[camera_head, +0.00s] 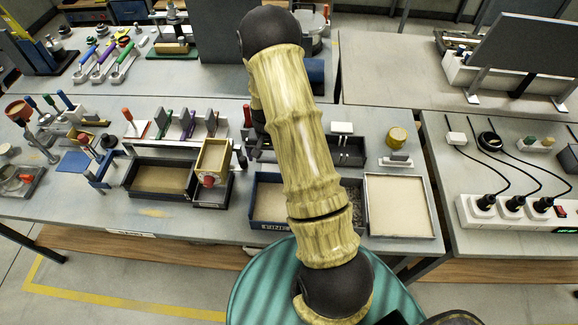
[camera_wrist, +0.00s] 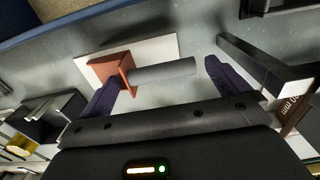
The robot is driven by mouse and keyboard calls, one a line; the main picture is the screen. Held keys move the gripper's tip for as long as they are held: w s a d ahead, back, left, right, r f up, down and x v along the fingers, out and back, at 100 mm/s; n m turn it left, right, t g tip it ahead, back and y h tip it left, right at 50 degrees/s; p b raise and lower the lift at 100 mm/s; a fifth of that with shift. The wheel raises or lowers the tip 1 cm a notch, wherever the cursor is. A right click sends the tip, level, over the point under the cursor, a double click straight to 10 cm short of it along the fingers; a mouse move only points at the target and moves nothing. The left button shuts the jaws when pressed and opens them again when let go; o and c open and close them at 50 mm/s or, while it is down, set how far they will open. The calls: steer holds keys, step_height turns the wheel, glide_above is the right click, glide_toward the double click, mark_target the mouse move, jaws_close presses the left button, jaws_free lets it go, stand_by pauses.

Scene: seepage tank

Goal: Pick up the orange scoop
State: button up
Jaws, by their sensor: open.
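In the wrist view an orange scoop (camera_wrist: 124,69) with a grey, rod-like handle (camera_wrist: 165,72) is at a white plate (camera_wrist: 150,48). My gripper (camera_wrist: 166,84) is open, with one dark finger near the orange part and the other beyond the free end of the grey handle. The handle lies between the fingers in the picture; I see no grip on it. I cannot tell the height gap. In the head view my arm covers most of my gripper. An orange-red upright piece (camera_head: 248,115) shows just left of my arm; I cannot tell if it is the same scoop.
A dark bracket (camera_wrist: 255,65) stands close to the right finger. In the head view a sand-filled tray (camera_head: 128,178), a tan box (camera_head: 212,158) and a pale sand tray (camera_head: 434,222) are on the bench. A power strip (camera_head: 520,212) is at the right.

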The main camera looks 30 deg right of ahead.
steer(key=c, duration=1.2)
steer(key=shift+r, duration=0.15)
step_height(320, 180, up, 10)
steer(key=shift+f+b, duration=0.1)
steer(key=shift+b, duration=1)
